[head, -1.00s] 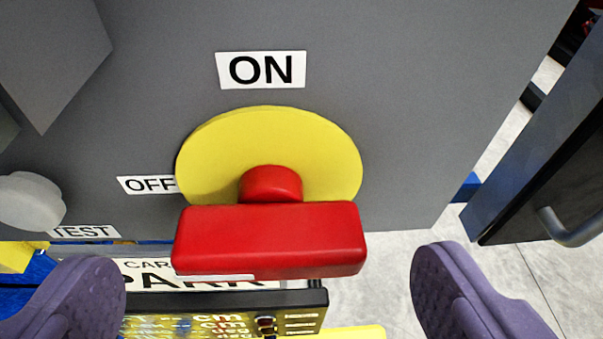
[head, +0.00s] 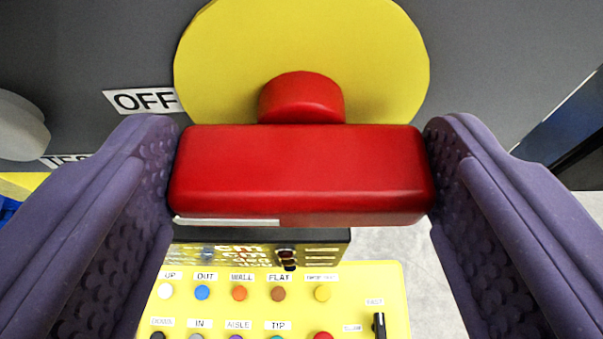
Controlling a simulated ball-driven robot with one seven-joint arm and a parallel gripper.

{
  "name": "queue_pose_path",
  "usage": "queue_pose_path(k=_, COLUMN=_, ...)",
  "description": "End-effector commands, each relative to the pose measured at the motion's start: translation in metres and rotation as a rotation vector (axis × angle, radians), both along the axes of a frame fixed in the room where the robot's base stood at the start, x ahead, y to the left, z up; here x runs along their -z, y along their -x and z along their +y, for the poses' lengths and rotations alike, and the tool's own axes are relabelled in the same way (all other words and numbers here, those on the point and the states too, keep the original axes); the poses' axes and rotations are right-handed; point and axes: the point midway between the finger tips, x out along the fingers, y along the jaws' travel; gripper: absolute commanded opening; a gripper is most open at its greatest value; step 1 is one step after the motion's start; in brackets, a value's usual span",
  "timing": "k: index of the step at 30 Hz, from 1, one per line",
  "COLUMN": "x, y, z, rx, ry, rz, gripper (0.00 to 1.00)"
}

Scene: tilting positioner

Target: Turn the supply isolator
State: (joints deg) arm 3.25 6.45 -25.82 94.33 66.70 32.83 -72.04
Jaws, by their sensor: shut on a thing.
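The supply isolator is a red bar handle (head: 300,170) on a short red hub (head: 301,98), in front of a round yellow plate (head: 220,60) on a grey panel. The bar lies level across the picture. A white line (head: 225,220) marks the left part of its lower edge. My gripper (head: 302,180) is shut on the bar, with one purple finger against its left end and the other against its right end. The OFF label (head: 143,101) is left of the plate. The ON label is out of view.
A yellow button panel (head: 370,290) with several coloured buttons and a small black switch (head: 379,326) lies below the handle. A black display box (head: 330,246) stands just above it. A pale round knob (head: 20,127) is at the left edge. Floor shows at lower right.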

Motion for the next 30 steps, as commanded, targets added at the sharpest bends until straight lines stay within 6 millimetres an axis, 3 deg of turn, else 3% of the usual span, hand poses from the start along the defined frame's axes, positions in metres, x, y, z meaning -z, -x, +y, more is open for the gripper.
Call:
queue_pose_path(k=11, x=0.004, y=0.000, z=-0.005, rx=0.004, ry=-0.199, rz=0.005, gripper=0.46)
queue_pose_path(k=30, x=0.007, y=0.000, z=-0.011, rx=0.003, ry=-0.804, rz=0.027, gripper=0.46)
